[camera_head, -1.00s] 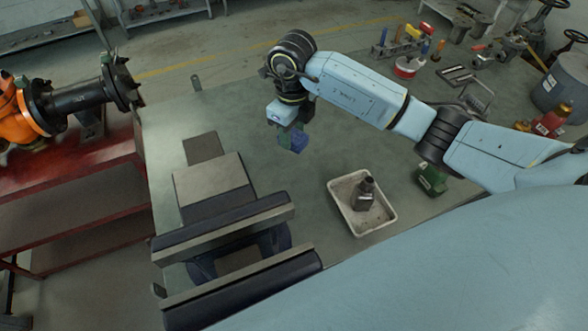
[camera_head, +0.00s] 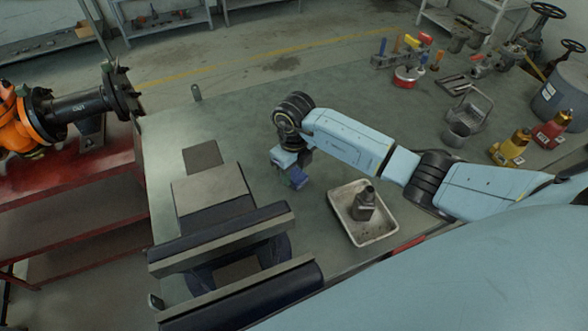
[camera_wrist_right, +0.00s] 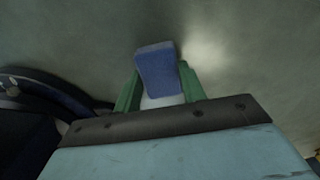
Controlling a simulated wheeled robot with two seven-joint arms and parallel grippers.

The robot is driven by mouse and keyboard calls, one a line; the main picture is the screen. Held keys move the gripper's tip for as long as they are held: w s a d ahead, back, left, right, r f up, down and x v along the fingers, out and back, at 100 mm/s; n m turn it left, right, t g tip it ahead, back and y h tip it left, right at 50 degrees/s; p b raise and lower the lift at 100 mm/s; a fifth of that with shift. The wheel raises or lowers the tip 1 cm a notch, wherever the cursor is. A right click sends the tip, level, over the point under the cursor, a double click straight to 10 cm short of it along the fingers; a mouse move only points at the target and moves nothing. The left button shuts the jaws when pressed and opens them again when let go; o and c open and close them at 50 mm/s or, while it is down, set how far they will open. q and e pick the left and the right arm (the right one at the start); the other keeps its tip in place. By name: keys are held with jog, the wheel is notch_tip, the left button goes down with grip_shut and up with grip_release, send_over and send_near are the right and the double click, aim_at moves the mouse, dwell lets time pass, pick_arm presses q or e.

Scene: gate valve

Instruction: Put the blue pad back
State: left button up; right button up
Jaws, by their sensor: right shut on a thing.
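The blue pad (camera_head: 298,178) is a small blue block held in my right gripper (camera_head: 291,172), over the green workbench between the vise and the white tray. In the right wrist view the blue pad (camera_wrist_right: 158,70) stands between the two green fingers of the right gripper (camera_wrist_right: 160,88), which are shut on it. Bare bench top shows behind it. I cannot tell how far above the bench it is. My left gripper is not in view.
A dark vise (camera_head: 225,225) stands left of the right gripper. A white tray (camera_head: 336,205) holding a grey bottle (camera_head: 364,204) lies to its right. The bench behind the gripper is clear.

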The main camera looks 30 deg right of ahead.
aim_at(294, 173)
jog(key=shift+f, duration=0.1)
jog(key=o, duration=1)
jog(key=shift+c, duration=0.2)
notch_tip(294, 173, up, 12)
jog(key=shift+r+p, duration=0.2)
jog(key=shift+p, duration=0.15)
